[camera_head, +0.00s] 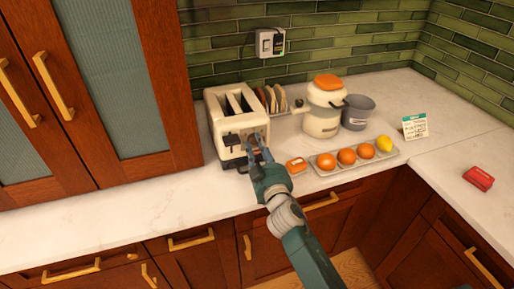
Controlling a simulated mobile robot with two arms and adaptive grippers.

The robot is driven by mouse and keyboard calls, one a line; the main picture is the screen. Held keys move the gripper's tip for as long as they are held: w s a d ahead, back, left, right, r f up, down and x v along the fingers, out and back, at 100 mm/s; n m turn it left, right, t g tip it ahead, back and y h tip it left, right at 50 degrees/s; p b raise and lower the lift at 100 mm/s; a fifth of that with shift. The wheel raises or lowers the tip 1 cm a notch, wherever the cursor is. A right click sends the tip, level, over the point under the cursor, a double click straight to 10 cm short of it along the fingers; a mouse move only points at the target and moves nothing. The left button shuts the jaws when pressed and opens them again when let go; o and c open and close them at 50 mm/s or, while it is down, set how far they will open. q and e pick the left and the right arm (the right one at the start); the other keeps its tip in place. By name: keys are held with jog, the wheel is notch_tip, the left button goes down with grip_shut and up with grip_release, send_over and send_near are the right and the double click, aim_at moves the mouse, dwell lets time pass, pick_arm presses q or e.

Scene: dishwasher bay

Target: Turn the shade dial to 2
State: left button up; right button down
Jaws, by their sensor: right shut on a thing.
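A cream toaster (216,126) with two dark slots on top stands on the counter at the middle left of the head view. A dark lever (230,140) shows on its front. My right gripper (254,139) reaches up from below to the right part of the toaster's front. Its fingers are shut on the shade dial there. The fingers mostly cover the dial, and I cannot read its mark or setting. My left gripper is not in view.
A plate rack (272,98), a cream pot with an orange lid (322,120) and a grey pot (357,113) stand behind. The counter left of the toaster is clear.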

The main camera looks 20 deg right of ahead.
jog(key=n, duration=0.3)
jog(key=shift+f+b, duration=0.3)
jog(key=shift+b, duration=0.1)
jog(key=n, duration=0.3)
jog(key=shift+d+n+b, duration=0.1)
jog(key=shift+n+b, duration=0.3)
jog(key=n, duration=0.3)
jog(key=shift+n+t+y, duration=0.3)
jog(key=shift+n, duration=0.1)
jog(key=n, duration=0.4)
jog(key=shift+d, duration=0.1)
jog(key=n+y, duration=0.1)
jog(key=n, duration=0.2)
jog(key=shift+r+n, duration=0.1)
jog(key=shift+n, duration=0.3)
jog(key=n+p, duration=0.1)
jog(key=n, duration=0.2)
jog(key=n+p, duration=0.1)
jog(key=n, duration=0.2)
jog(key=shift+d+r+n+y, duration=0.1)
jog(key=shift+n+y, duration=0.2)
jog(key=shift+n+p, duration=0.7)
jog(key=shift+n, duration=1)
jog(key=shift+r, duration=0.1)
